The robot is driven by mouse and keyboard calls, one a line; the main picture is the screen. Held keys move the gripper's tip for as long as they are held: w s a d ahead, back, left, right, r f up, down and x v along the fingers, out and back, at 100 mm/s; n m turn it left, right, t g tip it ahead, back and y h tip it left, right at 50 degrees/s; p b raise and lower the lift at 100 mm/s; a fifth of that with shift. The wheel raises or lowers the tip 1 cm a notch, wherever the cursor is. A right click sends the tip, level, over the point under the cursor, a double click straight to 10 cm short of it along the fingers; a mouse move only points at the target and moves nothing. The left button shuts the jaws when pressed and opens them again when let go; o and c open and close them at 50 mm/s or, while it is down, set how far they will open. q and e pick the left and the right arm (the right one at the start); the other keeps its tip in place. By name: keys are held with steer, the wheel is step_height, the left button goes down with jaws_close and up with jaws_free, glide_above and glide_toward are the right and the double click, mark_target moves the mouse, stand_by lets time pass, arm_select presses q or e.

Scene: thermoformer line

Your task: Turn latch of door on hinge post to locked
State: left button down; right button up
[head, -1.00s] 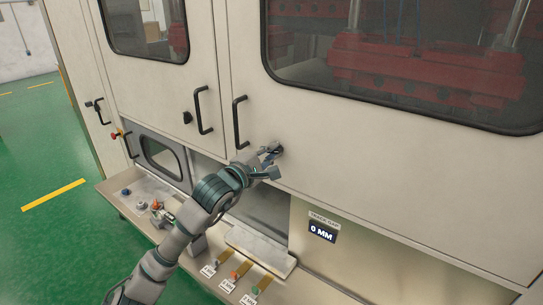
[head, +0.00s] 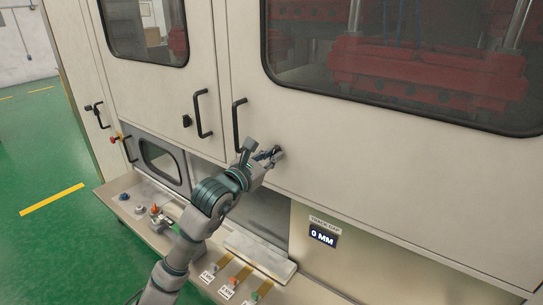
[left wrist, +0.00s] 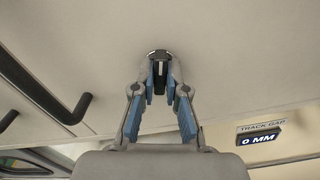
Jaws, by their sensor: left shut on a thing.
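The dark latch knob (left wrist: 159,70) sits on a round mount on the pale door (head: 380,165), low and to the right of the door's black handle (head: 237,124). My left gripper (head: 272,155) is at the latch. In the left wrist view my left gripper (left wrist: 160,84) has its blue-padded fingers on both sides of the knob, shut on it. In the head view the fingers hide most of the latch, and I cannot read any lock marking. My right gripper is not in view.
A neighbouring door to the left has its own black latch (head: 187,120) and handle (head: 202,113). Below runs a ledge (head: 135,216) with buttons and tagged parts. A "TRACK GAP" display (head: 323,234) reads 0 MM. Green floor lies open at left.

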arm_select(q)
steer(key=n, duration=0.3)
steer(key=shift+f+n+p, duration=0.2)
steer(key=shift+n+p, duration=0.2)
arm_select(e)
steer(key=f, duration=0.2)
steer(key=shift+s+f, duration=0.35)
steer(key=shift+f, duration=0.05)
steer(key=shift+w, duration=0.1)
arm_select(q)
steer(key=c, duration=1.2)
jaws_free()
steer(key=shift+w, duration=0.15)
steer(key=v, duration=1.2)
